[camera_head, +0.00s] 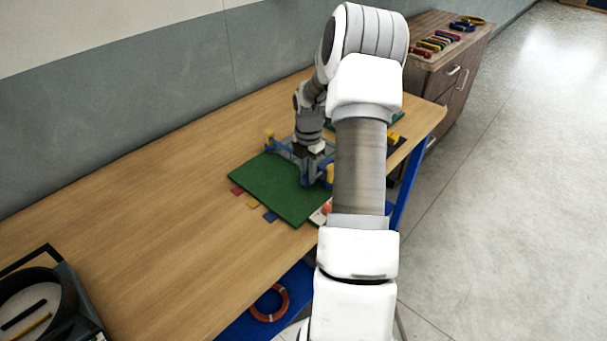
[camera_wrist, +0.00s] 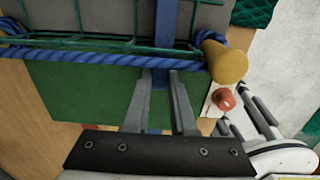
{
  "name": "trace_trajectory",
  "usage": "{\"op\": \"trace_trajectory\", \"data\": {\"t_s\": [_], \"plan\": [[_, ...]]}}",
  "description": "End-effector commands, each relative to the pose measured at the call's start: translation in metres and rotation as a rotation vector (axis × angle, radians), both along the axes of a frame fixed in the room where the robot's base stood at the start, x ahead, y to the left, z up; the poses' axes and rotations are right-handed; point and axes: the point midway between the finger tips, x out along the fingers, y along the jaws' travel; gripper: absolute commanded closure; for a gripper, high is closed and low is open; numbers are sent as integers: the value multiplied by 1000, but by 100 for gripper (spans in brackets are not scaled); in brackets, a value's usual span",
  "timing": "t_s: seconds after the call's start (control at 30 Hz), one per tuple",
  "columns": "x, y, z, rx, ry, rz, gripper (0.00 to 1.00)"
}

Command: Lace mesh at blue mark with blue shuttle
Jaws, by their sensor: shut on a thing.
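My gripper (camera_head: 314,160) reaches down over the green mat (camera_head: 270,190) on the workbench. In the wrist view its two fingers (camera_wrist: 164,88) are shut on a slim blue piece, which looks like the blue shuttle (camera_wrist: 165,25). The shuttle runs up the picture across the blue rope (camera_wrist: 95,57) and the green mesh (camera_wrist: 85,42). I cannot tell whether it passes through the mesh. A yellow post (camera_wrist: 225,62) stands at the rope's right end. A blue tab (camera_head: 270,216) lies at the mat's near edge; I cannot tell whether it is the blue mark.
Red (camera_head: 237,190) and yellow (camera_head: 253,203) tabs lie along the mat edge. A red knob (camera_wrist: 226,99) sits right of my fingers. A dark round container (camera_head: 38,300) is at the bench's near left. A wooden cabinet (camera_head: 455,80) holds coloured items.

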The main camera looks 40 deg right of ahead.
Motion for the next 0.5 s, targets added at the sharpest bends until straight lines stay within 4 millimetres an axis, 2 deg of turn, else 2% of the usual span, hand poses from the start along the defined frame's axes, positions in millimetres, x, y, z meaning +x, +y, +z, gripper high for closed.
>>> {"op": "trace_trajectory", "data": {"t_s": [0.43, 0.47, 0.5], "plan": [[1, -4, 0, -1, 0, 0, 100], [1, -4, 0, -1, 0, 0, 71], [1, -4, 0, -1, 0, 0, 64]]}}
